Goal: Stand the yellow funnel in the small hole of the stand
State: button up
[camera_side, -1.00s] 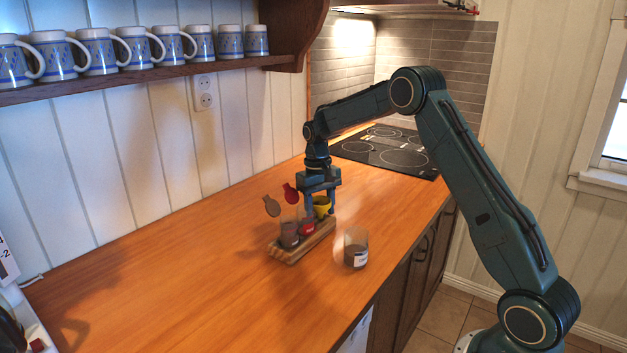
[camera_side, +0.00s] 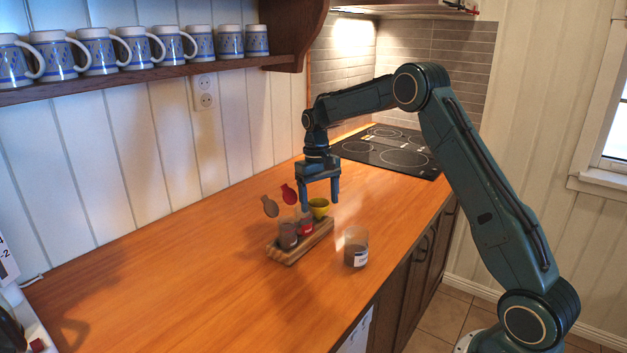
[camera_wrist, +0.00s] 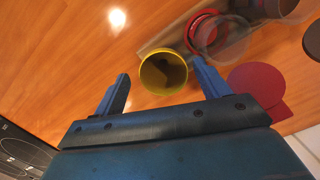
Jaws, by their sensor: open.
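The yellow funnel (camera_side: 319,204) stands upright at the far end of the wooden stand (camera_side: 287,258), and appears seated in it; the hole itself is hidden. In the wrist view I look down into the funnel's round mouth (camera_wrist: 163,74). My gripper (camera_side: 320,204) is open and empty, just above the funnel. Its two fingers are spread on either side of the funnel in the wrist view (camera_wrist: 160,68), with gaps to it.
A red item (camera_side: 306,226) and a clear brownish cup (camera_side: 288,236) stand in the nearer part of the stand. Dark red and brown discs (camera_side: 271,206) rise beside them. A labelled glass jar (camera_side: 356,248) stands to the right.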

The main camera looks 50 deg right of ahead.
notch_tip(320, 180, up, 11)
jog(key=w, duration=0.1)
jog(key=shift+d, duration=0.3)
dwell(0.8)
jog(key=s+a+r+n+t, duration=0.25)
jog(key=s+a+r, duration=0.65)
jog(key=s+a, duration=0.45)
jog(key=s+a+f+n+t, duration=0.1)
jog(key=s+a+f+t, duration=0.1)
jog(key=s, duration=0.8)
jog(key=s+a+f+t, duration=0.2)
jog(key=s+f, duration=0.2)
jog(key=s, duration=0.5)
jog(key=shift+s+a+n, duration=0.15)
jog(key=shift+s+n, duration=0.2)
